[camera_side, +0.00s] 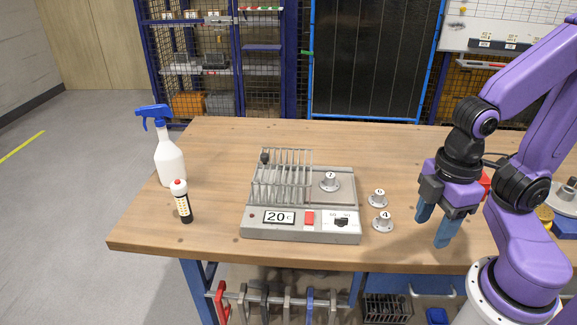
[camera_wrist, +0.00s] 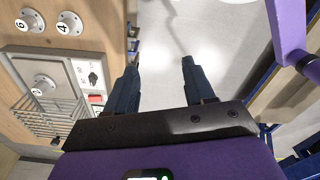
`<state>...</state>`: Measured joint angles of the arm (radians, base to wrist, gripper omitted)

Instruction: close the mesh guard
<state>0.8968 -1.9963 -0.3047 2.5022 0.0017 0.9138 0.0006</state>
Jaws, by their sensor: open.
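The mesh guard (camera_side: 283,172) is a grey wire grille with a small dark knob (camera_side: 264,158) near its upper left. It stands up from the left part of the grey jig (camera_side: 290,237), clear of the plate with the dial marked 7 (camera_side: 329,182); its exact tilt is hard to tell. In the wrist view the guard (camera_wrist: 38,118) shows at the left, beside the dial. My gripper (camera_side: 436,220) is open and empty, right of the jig and apart from it, near the table's front edge. Its two blue fingers (camera_wrist: 159,70) show floor between them.
Loose dials marked 6 (camera_side: 377,198) and 4 (camera_side: 382,221) sit on the table between the jig and my gripper. A spray bottle (camera_side: 170,163) and a small red-capped bottle (camera_side: 181,203) stand left of the jig. The wooden table (camera_side: 215,150) is clear behind the jig.

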